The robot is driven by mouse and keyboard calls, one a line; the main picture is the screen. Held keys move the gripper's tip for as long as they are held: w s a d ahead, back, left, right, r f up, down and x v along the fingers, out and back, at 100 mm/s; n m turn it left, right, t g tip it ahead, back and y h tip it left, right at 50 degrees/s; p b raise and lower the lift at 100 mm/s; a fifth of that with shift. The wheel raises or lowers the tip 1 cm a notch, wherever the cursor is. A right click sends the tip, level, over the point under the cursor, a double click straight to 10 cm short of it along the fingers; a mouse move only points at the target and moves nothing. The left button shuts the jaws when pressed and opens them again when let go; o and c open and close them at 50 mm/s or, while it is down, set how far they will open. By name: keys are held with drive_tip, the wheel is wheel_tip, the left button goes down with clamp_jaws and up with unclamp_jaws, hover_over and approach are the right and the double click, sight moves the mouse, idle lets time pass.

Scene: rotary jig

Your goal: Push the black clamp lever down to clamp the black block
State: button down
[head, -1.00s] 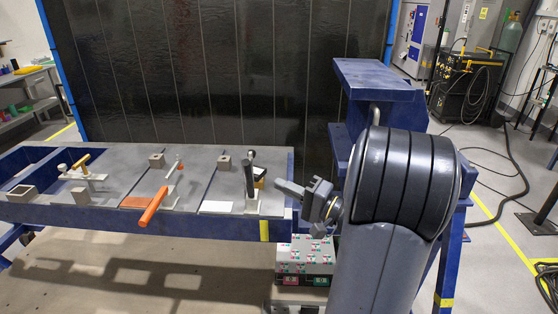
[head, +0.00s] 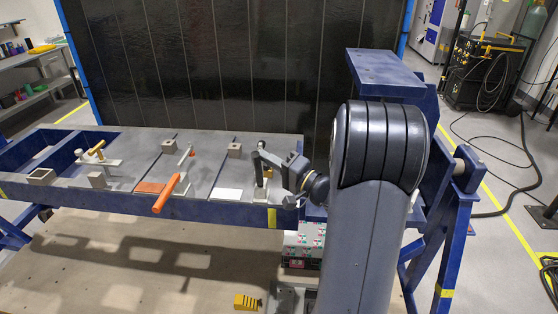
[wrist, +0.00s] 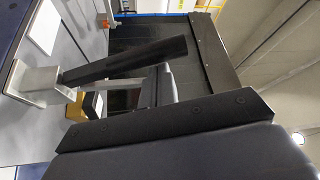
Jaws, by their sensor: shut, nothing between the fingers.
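The black clamp lever (head: 256,168) stands roughly upright on its clamp at the right end of the blue-framed table. In the wrist view the lever (wrist: 125,62) is a long dark bar rising from a light metal clamp base (wrist: 36,82). My gripper (head: 263,152) is shut and empty, at the lever's upper part. Its fingers (wrist: 158,86) show close beside the lever in the wrist view; I cannot tell whether they touch. A yellow piece (wrist: 74,106) lies beyond the clamp base. The black block is largely hidden and cannot be made out clearly.
An orange-handled clamp (head: 168,192) and a smaller clamp with a tan handle (head: 97,152) stand further left on the table (head: 140,140). A dark panel (head: 200,70) rises behind. A blue post frame (head: 455,235) stands right of my arm.

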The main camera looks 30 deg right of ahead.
drive_tip(key=shift+f+b, duration=0.15)
drive_tip(key=shift+b, duration=0.3)
drive_tip(key=shift+s+a+n+b, duration=0.1)
drive_tip(key=shift+a+n+b, duration=0.15)
drive_tip(key=shift+b, duration=0.45)
drive_tip(key=shift+s+f+n+y+b, duration=0.2)
drive_tip(key=shift+n+y+b, duration=0.15)
drive_tip(key=shift+b, duration=0.7)
drive_tip(key=s+a+f+n+g+y+b, duration=0.1)
drive_tip(key=n+b, duration=0.6)
drive_tip(key=b, duration=1.3)
drive_tip(key=s+a+f+n+y+b, duration=0.3)
drive_tip(key=s+f+n+y+b, duration=0.2)
drive_tip(key=b, duration=1.4)
wheel_tip(320, 180, down, 2)
drive_tip(key=shift+f+n+g+y+b, duration=0.15)
drive_tip(key=shift+n+g+y+b, duration=0.25)
drive_tip(key=shift+n+y, duration=0.7)
drive_tip(key=shift+f+b, duration=0.2)
drive_tip(key=shift+b, duration=0.15)
